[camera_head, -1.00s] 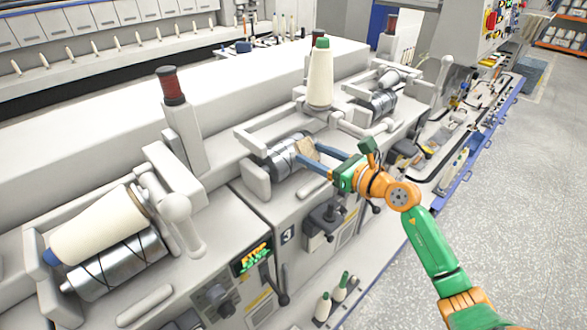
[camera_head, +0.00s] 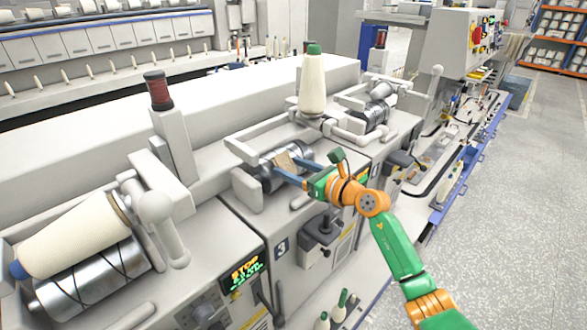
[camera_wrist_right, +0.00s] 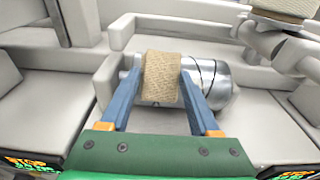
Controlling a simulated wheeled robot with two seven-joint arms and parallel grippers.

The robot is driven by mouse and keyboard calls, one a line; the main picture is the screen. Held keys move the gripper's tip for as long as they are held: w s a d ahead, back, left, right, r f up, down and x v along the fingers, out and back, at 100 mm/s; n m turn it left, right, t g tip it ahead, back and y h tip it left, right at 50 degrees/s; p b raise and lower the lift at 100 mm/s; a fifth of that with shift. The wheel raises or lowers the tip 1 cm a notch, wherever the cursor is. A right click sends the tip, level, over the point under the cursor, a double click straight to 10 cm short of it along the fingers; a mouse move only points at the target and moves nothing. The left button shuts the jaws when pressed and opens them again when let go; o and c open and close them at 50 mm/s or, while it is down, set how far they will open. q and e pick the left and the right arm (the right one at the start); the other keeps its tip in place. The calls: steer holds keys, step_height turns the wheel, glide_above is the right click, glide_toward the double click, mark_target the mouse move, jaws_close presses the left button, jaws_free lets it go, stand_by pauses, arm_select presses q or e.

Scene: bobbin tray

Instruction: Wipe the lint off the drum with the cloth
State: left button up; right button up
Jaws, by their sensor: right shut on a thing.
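The drum (camera_head: 268,176) is a shiny metal cylinder with dark grooves, set in the middle winding unit marked 3. It also shows in the right wrist view (camera_wrist_right: 216,84). My right gripper (camera_head: 290,168) is shut on a tan folded cloth (camera_wrist_right: 162,78), its blue fingers (camera_wrist_right: 160,103) on either side of it. The cloth lies over or against the left part of the drum in the wrist view; I cannot tell if it presses on it. It covers part of the drum's surface. I cannot make out any lint. My left gripper is not in view.
A cream yarn cone (camera_head: 313,84) with a green top stands behind the drum. Another large cone (camera_head: 75,236) lies on the left unit's drum. A red bobbin (camera_head: 158,90) stands on a post. A lit stop display (camera_head: 245,271) is on the front panel. Open floor lies right.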

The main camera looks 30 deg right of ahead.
steer(key=shift+w+a+f+b, duration=0.15)
steer(key=shift+w+f+b, duration=0.2)
steer(key=shift+w+b, duration=0.05)
stand_by(0.6)
